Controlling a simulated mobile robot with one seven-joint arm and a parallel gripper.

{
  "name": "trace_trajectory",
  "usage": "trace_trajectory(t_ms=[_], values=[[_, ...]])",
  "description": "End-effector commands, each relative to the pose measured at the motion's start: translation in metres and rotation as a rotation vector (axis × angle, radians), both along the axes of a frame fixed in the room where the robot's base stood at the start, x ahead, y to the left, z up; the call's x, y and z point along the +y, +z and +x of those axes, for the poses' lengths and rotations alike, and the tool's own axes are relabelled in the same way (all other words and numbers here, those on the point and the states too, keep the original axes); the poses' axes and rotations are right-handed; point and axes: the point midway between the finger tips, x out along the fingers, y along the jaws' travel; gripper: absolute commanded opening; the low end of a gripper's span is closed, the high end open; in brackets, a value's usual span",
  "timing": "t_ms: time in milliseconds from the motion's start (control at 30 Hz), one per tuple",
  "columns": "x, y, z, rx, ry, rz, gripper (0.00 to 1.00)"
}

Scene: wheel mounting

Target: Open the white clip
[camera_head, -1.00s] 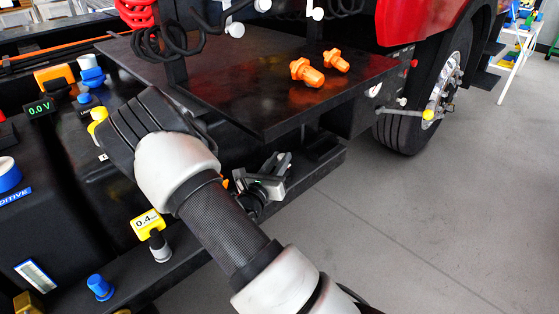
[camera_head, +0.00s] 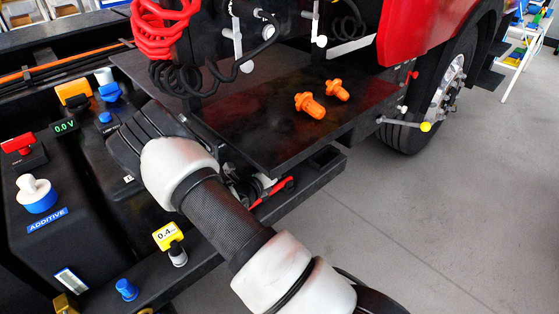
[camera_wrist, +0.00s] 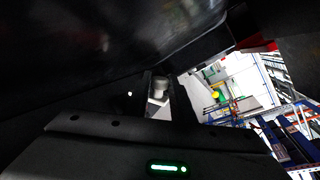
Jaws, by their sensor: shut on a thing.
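A pale, cylinder-topped piece, apparently the white clip (camera_wrist: 160,88), shows near the middle of the wrist view, in a dark gap just beyond my gripper's body. My gripper (camera_wrist: 158,106) is shut on it as far as I can tell. Its fingertips are in deep shadow, and the contact is not clear. In the head view my gripper is mostly hidden behind my forearm, low beside the black shelf. Whether the clip is open or closed cannot be told.
The black shelf (camera_head: 270,130) carries two orange fittings (camera_head: 310,105). A red lever (camera_head: 274,190) lies below its front edge. Red coiled hose (camera_head: 163,30) hangs above. Black tanks with coloured caps stand at left. The grey floor (camera_head: 430,220) at right is clear.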

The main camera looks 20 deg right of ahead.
Motion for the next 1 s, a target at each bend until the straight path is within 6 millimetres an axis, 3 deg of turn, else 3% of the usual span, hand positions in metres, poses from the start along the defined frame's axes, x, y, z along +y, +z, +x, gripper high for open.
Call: trace_trajectory(t_ms=[667,700,767,1000], values=[[0.0020,-0.0002,0.0035,0.065,0.001,-0.023,0.00],[0.0020,-0.0002,0.0035,0.065,0.001,-0.023,0.28],[0.0020,-0.0001,0.0036,0.065,0.001,-0.023,0.38],[0.0016,0.0003,0.0037,0.064,0.000,-0.023,0.40]])
